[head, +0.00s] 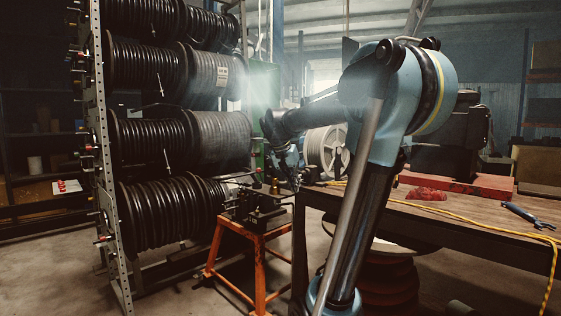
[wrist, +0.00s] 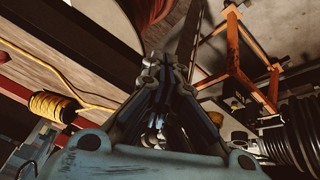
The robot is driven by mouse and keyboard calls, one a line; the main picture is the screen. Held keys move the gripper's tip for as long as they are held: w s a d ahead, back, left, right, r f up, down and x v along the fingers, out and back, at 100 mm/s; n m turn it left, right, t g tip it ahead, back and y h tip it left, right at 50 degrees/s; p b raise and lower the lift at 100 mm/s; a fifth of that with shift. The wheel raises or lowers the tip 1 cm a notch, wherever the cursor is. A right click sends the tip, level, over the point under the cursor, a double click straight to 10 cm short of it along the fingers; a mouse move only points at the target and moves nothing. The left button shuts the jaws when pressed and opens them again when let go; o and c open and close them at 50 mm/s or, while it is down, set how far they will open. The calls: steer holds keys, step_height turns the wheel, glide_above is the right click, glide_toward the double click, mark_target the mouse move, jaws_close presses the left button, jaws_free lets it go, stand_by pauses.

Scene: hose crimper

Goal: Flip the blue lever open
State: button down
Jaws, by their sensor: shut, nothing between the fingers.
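My gripper (head: 294,184) hangs near the left end of the wooden workbench (head: 460,207), to the right of a black machine (head: 255,206) on an orange stand. In the wrist view its fingers (wrist: 160,62) come together with nothing between them. I cannot make out a blue lever on the black machine in either view; it is small and dark. A blue-handled hand tool (head: 526,215) lies on the right part of the bench, far from my gripper. I cannot tell whether it is the lever.
The orange stand (head: 258,262) is on the floor left of the bench. A tall rack (head: 104,160) of black hose reels rises behind it. A yellow cable (head: 445,211) runs across the bench, with a red object (head: 427,194) beside it.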

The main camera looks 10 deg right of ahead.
steer(key=w+a+r+m+h, duration=0.1)
steer(key=w+r, duration=0.3)
steer(key=w, duration=0.5)
steer(key=w+a+r+m+t+h, duration=0.1)
steer(key=w+a+r+m, duration=0.1)
steer(key=w, duration=0.7)
steer(key=w+a+r+m+t+h, duration=0.1)
steer(key=w+a+r+m, duration=0.1)
steer(key=w+r, duration=0.4)
steer(key=w, duration=0.3)
steer(key=shift+a+r, duration=0.15)
steer(key=shift+a, duration=0.25)
steer(key=x, duration=1)
steer(key=shift+d, duration=0.2)
